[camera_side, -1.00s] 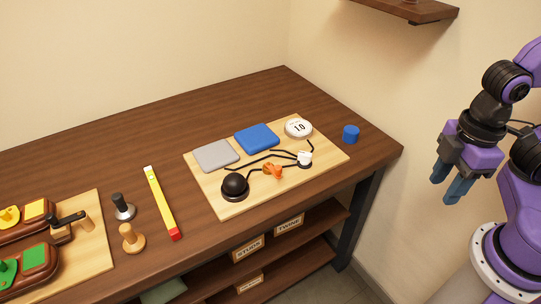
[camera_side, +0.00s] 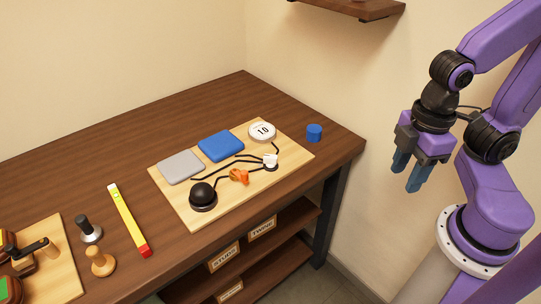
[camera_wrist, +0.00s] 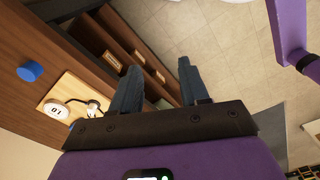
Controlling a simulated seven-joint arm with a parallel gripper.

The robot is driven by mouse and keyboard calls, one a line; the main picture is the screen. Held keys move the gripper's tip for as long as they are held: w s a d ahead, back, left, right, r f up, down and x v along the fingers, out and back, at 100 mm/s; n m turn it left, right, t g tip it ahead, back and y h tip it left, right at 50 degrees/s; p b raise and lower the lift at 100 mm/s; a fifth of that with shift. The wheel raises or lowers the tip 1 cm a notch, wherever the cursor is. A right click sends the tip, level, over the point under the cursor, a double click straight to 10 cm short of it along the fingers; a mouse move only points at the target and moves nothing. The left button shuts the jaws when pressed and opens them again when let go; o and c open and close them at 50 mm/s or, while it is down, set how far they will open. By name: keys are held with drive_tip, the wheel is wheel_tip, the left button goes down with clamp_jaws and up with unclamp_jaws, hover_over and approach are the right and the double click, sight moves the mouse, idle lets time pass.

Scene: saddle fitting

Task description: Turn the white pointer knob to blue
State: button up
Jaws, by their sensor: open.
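The white pointer knob (camera_side: 270,160) sits on a dark round base near the right edge of a light wooden board (camera_side: 237,205) on the table. It is too small to tell which way it points. A blue square pad (camera_side: 220,146) and a grey square pad (camera_side: 180,167) lie at the back of the board. My gripper (camera_side: 407,176) is open and empty, pointing down beyond the table's right end, well away from the knob. In the wrist view my gripper (camera_wrist: 157,88) shows both fingers apart with floor and shelves between and beyond them.
A blue cylinder (camera_side: 314,132) stands right of the board. A yellow-red bar (camera_side: 128,220) lies left. A wall shelf (camera_side: 350,10) hangs above.

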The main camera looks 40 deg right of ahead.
drive_tip(key=w+a+r+m, duration=0.1)
drive_tip(key=w+a, duration=0.2)
drive_tip(key=w, duration=0.5)
drive_tip(key=w+a+r+m, duration=0.15)
drive_tip(key=w+a, duration=0.25)
drive_tip(key=w, duration=0.4)
drive_tip(key=m, duration=0.2)
hover_over(271, 156)
wheel_tip(271, 156, down, 17)
drive_tip(key=shift+r, duration=0.1)
clamp_jaws()
